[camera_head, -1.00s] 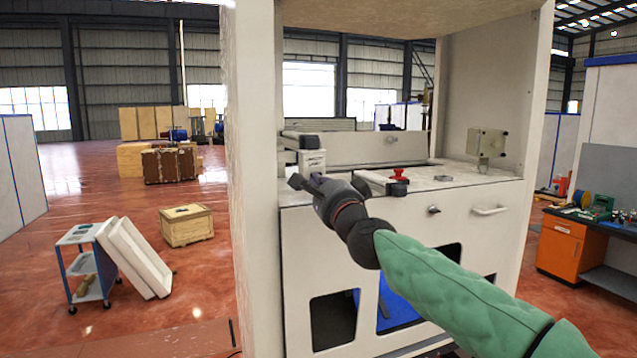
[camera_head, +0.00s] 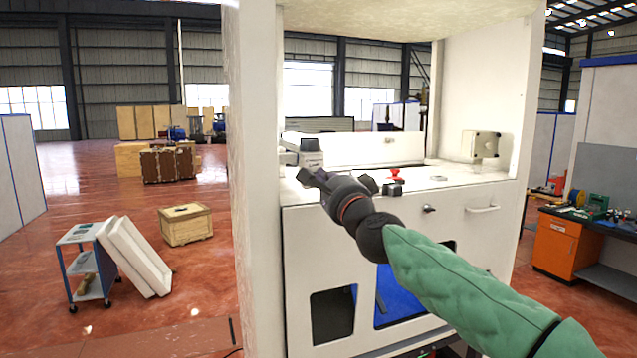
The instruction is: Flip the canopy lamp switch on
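A white dispenser cabinet (camera_head: 460,225) with a canopy (camera_head: 350,18) over its worktop stands ahead. A small light box with a dark top (camera_head: 308,152) sits by the left post; I cannot make out a switch lever on it. My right gripper (camera_head: 311,178) is just in front of and below this box, pointing left. Its dark fingertips are small, and I cannot tell whether they are open or touching anything. The space under the canopy is brightly lit. My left gripper is out of view.
The thick left post (camera_head: 258,200) bounds the opening. An orange workbench (camera_head: 565,246) stands at right.

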